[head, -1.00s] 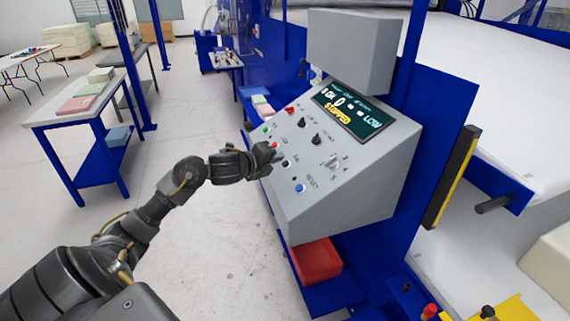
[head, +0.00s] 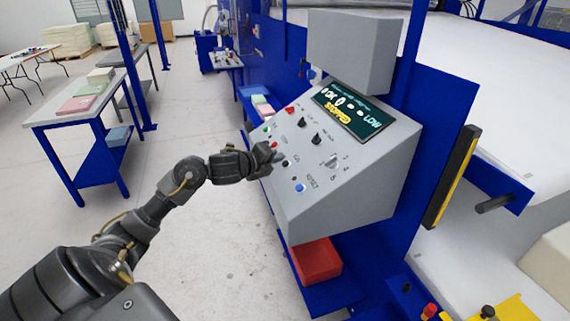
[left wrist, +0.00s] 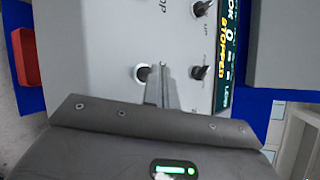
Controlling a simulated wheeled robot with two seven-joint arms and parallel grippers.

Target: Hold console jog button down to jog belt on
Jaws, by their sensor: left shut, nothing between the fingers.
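The grey sloped console (head: 340,205) stands at the middle, its display (head: 345,108) reading STOPPED in yellow. Down its left side run a green button, a red button (head: 274,144), a black button (head: 285,163) and a blue button labelled RESET (head: 299,188). The black one seems to be the jog button; its label is too small to read surely. My left gripper (head: 275,157) is shut and empty, close over the panel by the black button. In the left wrist view its fingers (left wrist: 163,85) appear beside the black button (left wrist: 143,73); contact cannot be told. My right gripper is not in view.
Dark knobs (head: 316,138) sit on the panel right of the buttons. A grey box (head: 350,45) overhangs the console top. A red tray (head: 317,261) lies below it. The white belt (head: 500,90) is at right. Open floor lies to the left.

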